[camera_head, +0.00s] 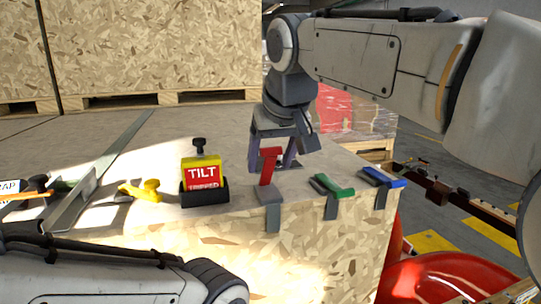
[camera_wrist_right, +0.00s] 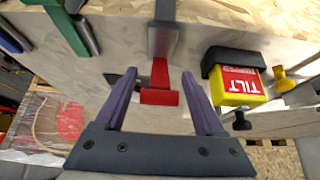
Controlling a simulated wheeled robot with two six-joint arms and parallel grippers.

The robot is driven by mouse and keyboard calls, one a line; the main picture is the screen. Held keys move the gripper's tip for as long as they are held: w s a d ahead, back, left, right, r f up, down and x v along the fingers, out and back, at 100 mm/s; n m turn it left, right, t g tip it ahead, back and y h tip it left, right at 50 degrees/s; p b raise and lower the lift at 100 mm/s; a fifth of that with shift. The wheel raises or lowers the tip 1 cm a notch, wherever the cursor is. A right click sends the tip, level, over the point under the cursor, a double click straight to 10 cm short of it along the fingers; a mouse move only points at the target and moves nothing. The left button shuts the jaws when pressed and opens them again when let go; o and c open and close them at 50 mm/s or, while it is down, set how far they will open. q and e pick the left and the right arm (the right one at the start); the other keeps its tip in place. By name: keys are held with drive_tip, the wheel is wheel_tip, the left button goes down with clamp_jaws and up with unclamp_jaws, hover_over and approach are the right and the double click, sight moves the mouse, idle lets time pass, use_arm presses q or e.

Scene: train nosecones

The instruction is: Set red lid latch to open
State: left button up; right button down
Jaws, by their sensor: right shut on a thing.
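The red lid latch (camera_head: 268,167) stands raised from its grey bracket at the front edge of the box lid, with its T-shaped end up. In the right wrist view the red latch (camera_wrist_right: 160,82) lies between the two fingers. My right gripper (camera_head: 275,155) reaches down behind and around it, and its jaws are shut on the red latch. In the right wrist view my right gripper (camera_wrist_right: 160,78) shows narrow gaps beside the T-shaped end. My left arm shows at the lower left of the head view, but its gripper is out of view.
A green latch (camera_head: 332,187) and a blue latch (camera_head: 382,178) lie low along the same edge to the right. A yellow and red TILT indicator (camera_head: 203,175) stands left of the red latch. A yellow part (camera_head: 141,190) lies farther left. A large wooden crate (camera_head: 155,45) stands behind.

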drive_tip(key=shift+r, duration=0.2)
unclamp_jaws()
drive_tip(key=shift+f, duration=0.1)
drive_tip(key=shift+s+r, duration=0.25)
drive_tip(key=shift+r, duration=0.2)
drive_tip(key=b+v, duration=0.1)
drive_tip(key=v, duration=0.8)
drive_tip(key=shift+s+d+r, duration=0.1)
drive_tip(key=shift+s+r, duration=0.05)
